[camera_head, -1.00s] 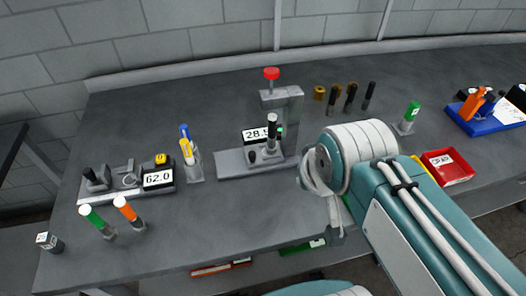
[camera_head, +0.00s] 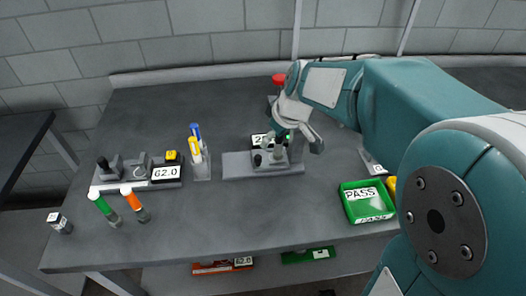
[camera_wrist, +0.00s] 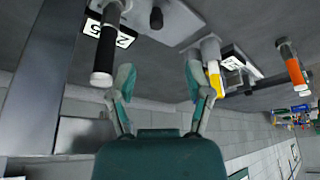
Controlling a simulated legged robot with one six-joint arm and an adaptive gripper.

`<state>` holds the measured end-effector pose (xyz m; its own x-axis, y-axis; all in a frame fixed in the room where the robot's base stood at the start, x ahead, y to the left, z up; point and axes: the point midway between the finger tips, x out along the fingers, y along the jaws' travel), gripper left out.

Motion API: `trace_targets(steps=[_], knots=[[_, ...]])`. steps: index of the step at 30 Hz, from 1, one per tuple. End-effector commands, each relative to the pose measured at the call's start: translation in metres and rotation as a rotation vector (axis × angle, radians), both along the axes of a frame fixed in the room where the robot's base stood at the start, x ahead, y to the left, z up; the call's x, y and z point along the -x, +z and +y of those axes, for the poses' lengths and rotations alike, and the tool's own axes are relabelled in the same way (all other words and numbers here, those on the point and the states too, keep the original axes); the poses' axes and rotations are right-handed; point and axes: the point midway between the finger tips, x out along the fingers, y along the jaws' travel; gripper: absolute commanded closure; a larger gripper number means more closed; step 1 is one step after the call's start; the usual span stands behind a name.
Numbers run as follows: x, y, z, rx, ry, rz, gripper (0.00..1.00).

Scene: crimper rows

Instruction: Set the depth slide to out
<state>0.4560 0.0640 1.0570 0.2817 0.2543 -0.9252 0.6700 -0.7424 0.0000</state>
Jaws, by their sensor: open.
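The grey press fixture (camera_head: 235,166) stands mid-bench, with a red-topped post behind it and a numeric display (camera_head: 261,139), partly hidden by my gripper. A block on its base carries a small black knob (camera_head: 257,160). I cannot tell for certain which part is the depth slide. My gripper (camera_head: 286,138) is over the block in the head view. In the wrist view my gripper (camera_wrist: 160,85) is open with nothing between its fingers. There a black cylinder with a pale end (camera_wrist: 103,55) stands left of the fingers, and the small black knob (camera_wrist: 156,17) lies beyond them.
A second fixture reading 62.0 (camera_head: 166,173) stands left. Blue and yellow pens (camera_head: 198,150) stand between the fixtures. Green (camera_head: 100,203) and orange (camera_head: 130,198) tools stand near the front left. A green PASS tray (camera_head: 366,202) is at right. The front middle of the bench is clear.

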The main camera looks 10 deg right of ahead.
Motion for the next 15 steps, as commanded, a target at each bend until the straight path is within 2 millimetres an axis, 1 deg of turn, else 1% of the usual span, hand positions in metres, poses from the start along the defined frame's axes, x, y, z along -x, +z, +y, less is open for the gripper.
trace_targets(steps=[1,3,8,11,15], knots=[[-0.007,-0.006,0.002,-0.001,0.022,0.003,0.35],[-0.013,-0.010,0.004,-0.003,0.043,0.001,0.35],[-0.018,-0.017,0.007,-0.002,0.059,0.000,0.35],[-0.021,-0.028,0.010,-0.003,0.058,0.002,0.35],[-0.027,-0.052,0.017,-0.003,0.057,0.004,0.35]])
